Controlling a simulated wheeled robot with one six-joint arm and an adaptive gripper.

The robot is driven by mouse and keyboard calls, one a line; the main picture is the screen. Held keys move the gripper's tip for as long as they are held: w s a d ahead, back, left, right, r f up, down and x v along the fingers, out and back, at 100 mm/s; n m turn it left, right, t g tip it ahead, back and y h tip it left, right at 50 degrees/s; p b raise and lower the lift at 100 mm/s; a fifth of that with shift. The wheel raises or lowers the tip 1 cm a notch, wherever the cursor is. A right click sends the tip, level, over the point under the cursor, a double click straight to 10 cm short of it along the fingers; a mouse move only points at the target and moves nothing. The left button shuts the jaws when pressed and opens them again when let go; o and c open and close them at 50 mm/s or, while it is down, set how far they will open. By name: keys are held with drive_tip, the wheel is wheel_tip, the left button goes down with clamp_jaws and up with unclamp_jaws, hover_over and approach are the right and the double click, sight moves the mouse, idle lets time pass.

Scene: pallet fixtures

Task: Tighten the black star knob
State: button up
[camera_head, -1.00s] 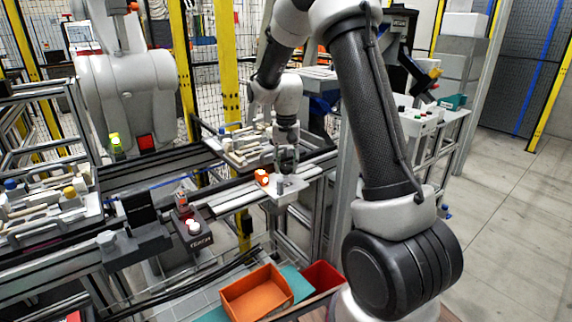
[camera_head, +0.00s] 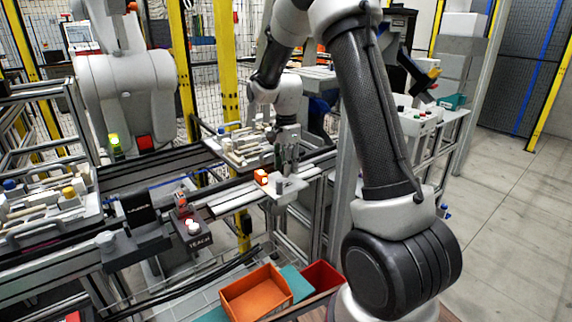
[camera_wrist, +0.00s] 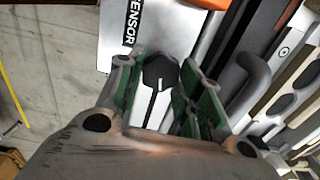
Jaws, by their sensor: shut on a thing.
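The black star knob (camera_wrist: 158,70) sits on a pale plate (camera_wrist: 117,30) lettered "TENSOR" in the wrist view, with a white line on its top. My gripper (camera_wrist: 163,88) has its green-padded fingers on either side of the knob and is shut on it. In the head view my gripper (camera_head: 287,165) points down at a pale plate (camera_head: 290,187) on the conveyor's near right end. The knob cannot be made out there.
A small orange-lit box (camera_head: 261,177) stands just left of my gripper. A tray of parts (camera_head: 240,150) lies behind it. Open floor lies to the right.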

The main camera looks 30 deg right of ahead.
drive_tip(key=shift+m, duration=0.5)
idle(0.3)
drive_tip(key=o, duration=1)
drive_tip(key=shift+o, duration=0.2)
wheel_tip(320, 180, up, 12)
